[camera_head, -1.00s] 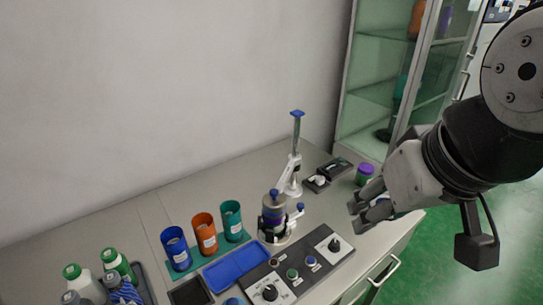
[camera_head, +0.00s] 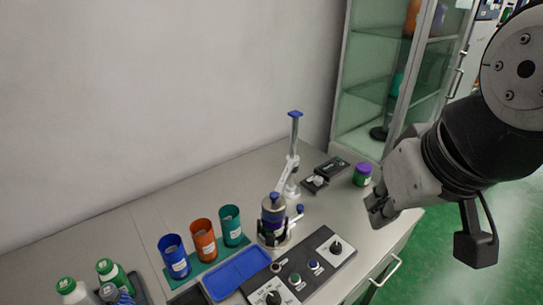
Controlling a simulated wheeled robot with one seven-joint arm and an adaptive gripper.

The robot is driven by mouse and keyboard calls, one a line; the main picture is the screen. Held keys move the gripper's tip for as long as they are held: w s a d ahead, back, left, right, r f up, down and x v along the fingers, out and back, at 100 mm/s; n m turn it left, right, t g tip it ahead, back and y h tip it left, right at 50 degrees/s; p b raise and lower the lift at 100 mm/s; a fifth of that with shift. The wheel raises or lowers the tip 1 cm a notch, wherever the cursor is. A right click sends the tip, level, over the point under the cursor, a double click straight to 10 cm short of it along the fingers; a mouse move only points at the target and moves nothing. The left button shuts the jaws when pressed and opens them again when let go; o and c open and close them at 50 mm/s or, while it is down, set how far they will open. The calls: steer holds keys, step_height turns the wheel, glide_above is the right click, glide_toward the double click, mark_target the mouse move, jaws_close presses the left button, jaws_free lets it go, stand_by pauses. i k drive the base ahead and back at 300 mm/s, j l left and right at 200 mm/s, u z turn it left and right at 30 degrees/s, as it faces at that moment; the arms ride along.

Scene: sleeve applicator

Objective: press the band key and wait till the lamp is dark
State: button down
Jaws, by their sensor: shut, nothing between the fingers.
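A dark control panel (camera_head: 320,273) lies at the table's front edge. It carries a green-topped key (camera_head: 295,279), a blue-topped key (camera_head: 314,266) and a small dark reddish-brown round piece (camera_head: 275,267), perhaps the lamp; it looks unlit. The key labels are too small to read, so I cannot tell which is the band key. The sleeve applicator (camera_head: 274,218) stands behind the panel, with a dark-banded cylinder and blue knobs. My gripper (camera_head: 373,213) is shut and empty, right of the panel and above the table's right edge, touching nothing visible.
Black knobs on white plates (camera_head: 336,247) sit at both panel ends. Blue (camera_head: 174,256), orange (camera_head: 203,240) and teal (camera_head: 231,226) cups and a blue tray (camera_head: 238,270) stand left. A purple-lidded jar (camera_head: 362,175) and dark device (camera_head: 331,168) stand behind. A glass cabinet (camera_head: 375,90) rises behind.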

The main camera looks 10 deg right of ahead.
mark_target(313, 264)
steer(key=l+u, duration=0.1)
steer(key=l, duration=0.3)
steer(key=k+l+u, duration=0.1)
steer(key=l, duration=0.3)
steer(key=k+l+u, duration=0.1)
steer(key=l, duration=0.25)
steer(key=k+l, duration=0.1)
steer(key=l, duration=0.3)
steer(key=k+l+u, duration=0.15)
steer(key=l, duration=0.2)
steer(key=i, duration=0.05)
